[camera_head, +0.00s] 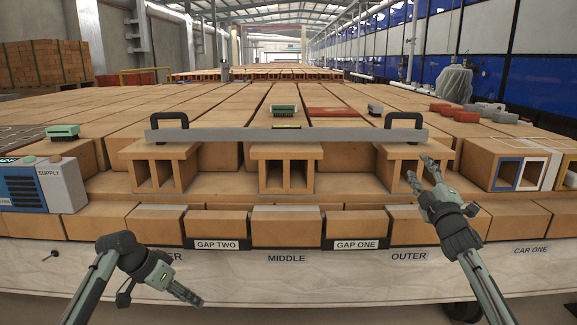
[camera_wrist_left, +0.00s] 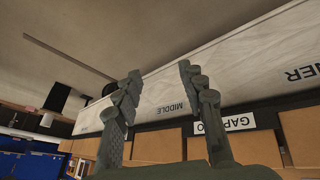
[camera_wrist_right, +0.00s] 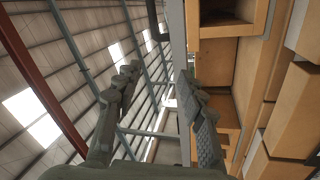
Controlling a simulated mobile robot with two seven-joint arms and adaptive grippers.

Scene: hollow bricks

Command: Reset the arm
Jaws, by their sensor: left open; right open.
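My left gripper (camera_head: 184,284) is low at the front left, in front of the white board below the GAP TWO label. In the left wrist view its fingers (camera_wrist_left: 159,73) are spread with nothing between them. My right gripper (camera_head: 421,170) is raised at the right, its fingertips overlapping the right hollow brick (camera_head: 393,163) in the head view. In the right wrist view its fingers (camera_wrist_right: 157,72) are apart and empty, with a brick at their right. I cannot tell whether it touches the brick.
A grey bar (camera_head: 290,135) with two black handles lies across three hollow bricks, including the left (camera_head: 160,151) and middle (camera_head: 287,152) ones. A SUPPLY box (camera_head: 62,187) stands left; framed hollow bricks (camera_head: 520,168) stand right. The labelled white board (camera_head: 330,285) runs along the front.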

